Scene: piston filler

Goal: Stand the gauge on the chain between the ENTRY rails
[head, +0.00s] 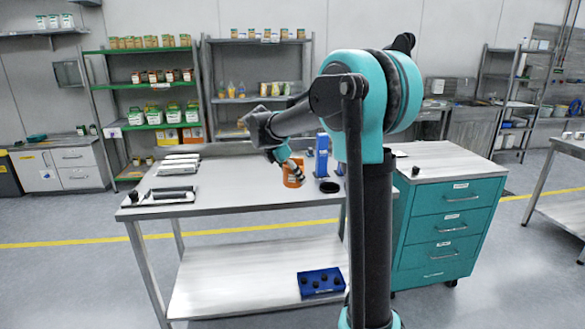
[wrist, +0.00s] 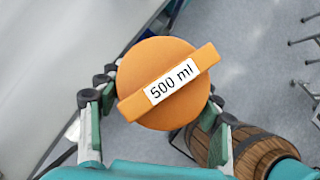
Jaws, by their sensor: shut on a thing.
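The gauge (wrist: 145,60) is an orange round piece with a raised bar across its top and a white label reading "500 ml". My gripper (wrist: 162,98) is shut on it, with one finger at each side of the round body in the wrist view. In the head view my gripper (head: 291,164) points down, with the orange gauge (head: 293,180) at its tip, in front of the steel table. The underside of the gauge is hidden. I cannot make out the chain or the ENTRY rails in either view.
The steel table (head: 240,185) carries trays (head: 174,194) at left, a blue device (head: 321,160) and a black round piece (head: 329,187). A teal drawer cabinet (head: 452,215) stands right. A wooden barrel (wrist: 255,150) shows below my gripper. A blue tray (head: 321,282) lies on the lower shelf.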

